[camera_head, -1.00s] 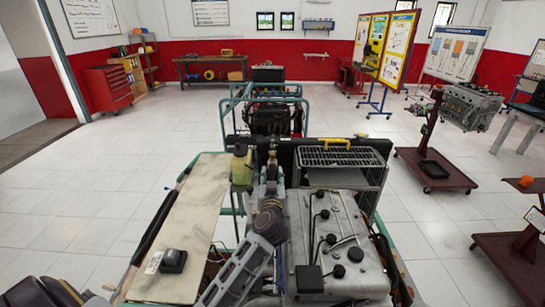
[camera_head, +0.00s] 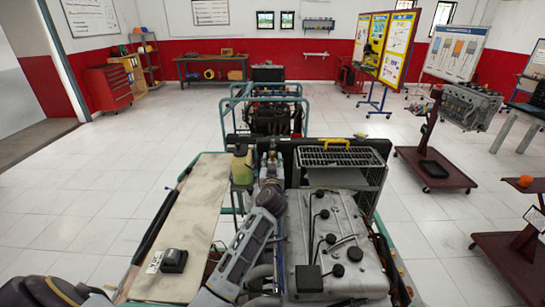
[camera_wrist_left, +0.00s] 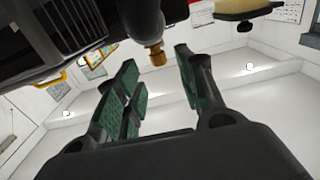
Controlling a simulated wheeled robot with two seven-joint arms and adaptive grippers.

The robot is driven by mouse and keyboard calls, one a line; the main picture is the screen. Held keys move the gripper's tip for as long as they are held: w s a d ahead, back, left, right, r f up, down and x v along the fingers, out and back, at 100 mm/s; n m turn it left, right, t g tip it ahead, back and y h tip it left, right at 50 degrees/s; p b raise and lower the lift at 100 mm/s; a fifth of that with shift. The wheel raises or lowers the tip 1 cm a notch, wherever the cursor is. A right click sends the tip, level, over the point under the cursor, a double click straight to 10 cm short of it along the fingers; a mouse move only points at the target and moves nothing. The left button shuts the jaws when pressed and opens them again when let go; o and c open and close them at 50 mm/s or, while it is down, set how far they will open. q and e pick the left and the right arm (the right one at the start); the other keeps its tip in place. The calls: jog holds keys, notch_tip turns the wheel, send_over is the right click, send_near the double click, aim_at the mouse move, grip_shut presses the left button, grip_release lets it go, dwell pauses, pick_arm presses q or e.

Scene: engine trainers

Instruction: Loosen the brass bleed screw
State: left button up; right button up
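The brass bleed screw (camera_wrist_left: 157,56) shows in the left wrist view as a small brass tip on the end of a dark, rounded fitting (camera_wrist_left: 140,20). I cannot make the screw out in the head view. My left gripper (camera_wrist_left: 158,82) is open, its two green-padded fingers apart. In the wrist view the screw appears in the gap near the fingertips; I see no finger closed on it. In the head view my left gripper (camera_head: 271,163) is at the back of the engine trainer, left of the black grille, and looks small and partly hidden by my arm. My right gripper is not in view.
A yellowish reservoir (camera_head: 241,166) stands just left of my left gripper. The grey engine cover (camera_head: 335,235) and a black grille box (camera_head: 340,157) lie to the right. A pale board (camera_head: 185,225) with a small black box (camera_head: 174,260) is at left.

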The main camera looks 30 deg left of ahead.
aim_at(272, 155)
pick_arm(q)
jog(key=shift+x, duration=2.15)
jog(key=shift+c, duration=0.3)
grip_shut()
